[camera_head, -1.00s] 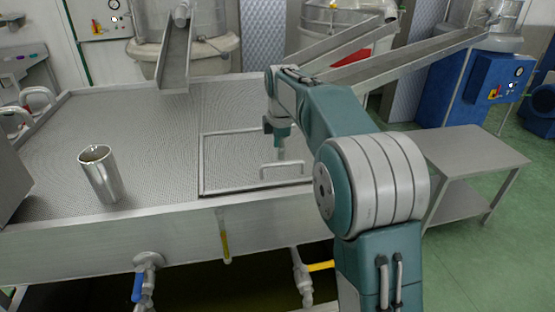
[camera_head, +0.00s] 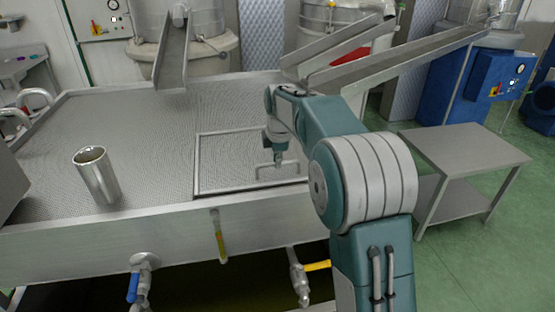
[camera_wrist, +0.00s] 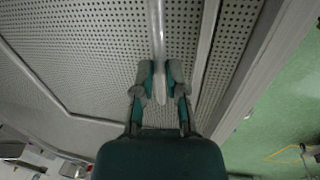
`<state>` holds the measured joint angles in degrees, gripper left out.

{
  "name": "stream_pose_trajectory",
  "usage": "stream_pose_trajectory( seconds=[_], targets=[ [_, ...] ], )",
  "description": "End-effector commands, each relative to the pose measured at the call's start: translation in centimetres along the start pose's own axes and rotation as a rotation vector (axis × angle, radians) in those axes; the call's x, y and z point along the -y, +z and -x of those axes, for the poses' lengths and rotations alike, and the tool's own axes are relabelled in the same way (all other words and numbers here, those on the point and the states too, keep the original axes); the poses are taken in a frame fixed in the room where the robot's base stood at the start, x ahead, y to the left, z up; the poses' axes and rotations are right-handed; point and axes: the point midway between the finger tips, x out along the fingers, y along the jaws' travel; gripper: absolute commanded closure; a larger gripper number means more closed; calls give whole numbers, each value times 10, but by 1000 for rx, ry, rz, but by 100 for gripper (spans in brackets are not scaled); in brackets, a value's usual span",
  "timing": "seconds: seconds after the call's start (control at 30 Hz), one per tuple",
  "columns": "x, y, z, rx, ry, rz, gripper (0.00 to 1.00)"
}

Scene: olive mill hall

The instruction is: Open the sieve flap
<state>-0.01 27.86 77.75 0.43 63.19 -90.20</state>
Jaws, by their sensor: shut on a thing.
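The sieve flap (camera_head: 228,160) is a framed rectangle of perforated metal in the front right of the sieve table, lying flat as far as I can tell. Its bar handle (camera_head: 266,165) stands up near the flap's front edge. My gripper (camera_head: 278,162) reaches down onto the handle from above. In the wrist view, the fingers of my gripper (camera_wrist: 160,75) are on both sides of the handle bar (camera_wrist: 157,35) and shut on it. The perforated flap surface (camera_wrist: 95,65) shows beneath. My fingertips are small in the head view.
A metal cup (camera_head: 97,177) stands on the left of the sieve table (camera_head: 110,215). Metal chutes (camera_head: 173,55) and (camera_head: 400,70) hang over the back. A steel side table (camera_head: 465,150) stands to the right. Valves, one with a yellow lever (camera_head: 317,266), are below the front edge.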

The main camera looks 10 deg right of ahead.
Motion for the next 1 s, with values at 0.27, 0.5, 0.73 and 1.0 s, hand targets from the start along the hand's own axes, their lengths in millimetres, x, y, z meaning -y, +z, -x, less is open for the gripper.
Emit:
stream_pose_trajectory(
  seconds=[0.27,0.5,0.73,1.0],
  targets=[
    [-5,5,7,10,6,-2,100],
    [-26,6,43,9,13,-2,100],
    [-45,6,67,10,12,-3,100],
    [-63,5,85,9,8,-3,100]
  ],
)
